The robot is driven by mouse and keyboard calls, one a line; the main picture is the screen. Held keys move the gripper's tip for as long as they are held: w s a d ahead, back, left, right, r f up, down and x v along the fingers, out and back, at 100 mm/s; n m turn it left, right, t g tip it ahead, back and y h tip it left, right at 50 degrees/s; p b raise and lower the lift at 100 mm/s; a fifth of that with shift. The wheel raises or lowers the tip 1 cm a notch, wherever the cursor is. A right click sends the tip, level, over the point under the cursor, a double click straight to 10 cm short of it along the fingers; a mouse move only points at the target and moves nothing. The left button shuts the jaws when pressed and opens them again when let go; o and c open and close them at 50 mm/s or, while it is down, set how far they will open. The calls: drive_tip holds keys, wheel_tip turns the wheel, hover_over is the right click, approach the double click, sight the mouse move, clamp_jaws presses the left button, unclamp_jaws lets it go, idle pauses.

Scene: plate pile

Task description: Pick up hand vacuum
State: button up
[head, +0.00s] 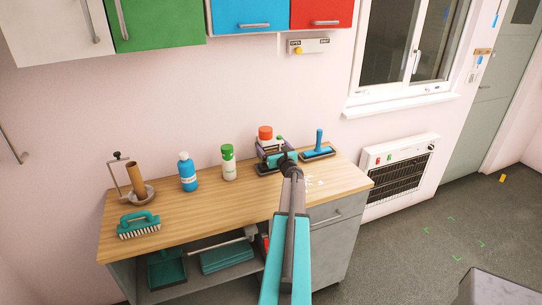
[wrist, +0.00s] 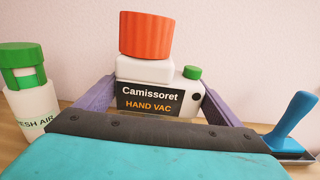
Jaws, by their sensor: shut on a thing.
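The hand vacuum (wrist: 152,70) is white with a big orange cap, a small green cap and a black label reading "Camissoret HAND VAC". In the head view it (head: 265,133) is at the back right of the wooden worktop, partly hidden by my arm. My gripper (wrist: 155,92) has a purple-grey finger at each side of the vacuum's body and is shut on it. My gripper also shows in the head view (head: 274,156). The vacuum's base is hidden behind the gripper's dark and teal body, so I cannot tell whether it touches the worktop.
On the worktop (head: 185,212), a green-capped bottle (head: 228,164) stands left of the vacuum and a blue-handled tool (head: 319,146) lies close on its right. A blue bottle (head: 187,173), a brush (head: 138,226) and a holder with a brown roll (head: 136,180) are further left.

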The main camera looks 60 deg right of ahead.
sight(273, 141)
drive_tip(key=shift+r, duration=0.2)
drive_tip(key=shift+r+b, duration=0.75)
drive_tip(key=shift+r, duration=0.7)
drive_tip(key=shift+s+a+r, duration=0.15)
drive_tip(key=shift+s+a, duration=0.05)
drive_tip(key=shift+a, duration=0.1)
drive_tip(key=a+r+b+v, duration=0.1)
drive_tip(key=b+v, duration=0.3)
drive_tip(key=v, duration=1.1)
drive_tip(key=shift+w+r+b, duration=0.3)
drive_tip(key=shift+b, duration=0.05)
drive_tip(key=shift+a+r, duration=0.15)
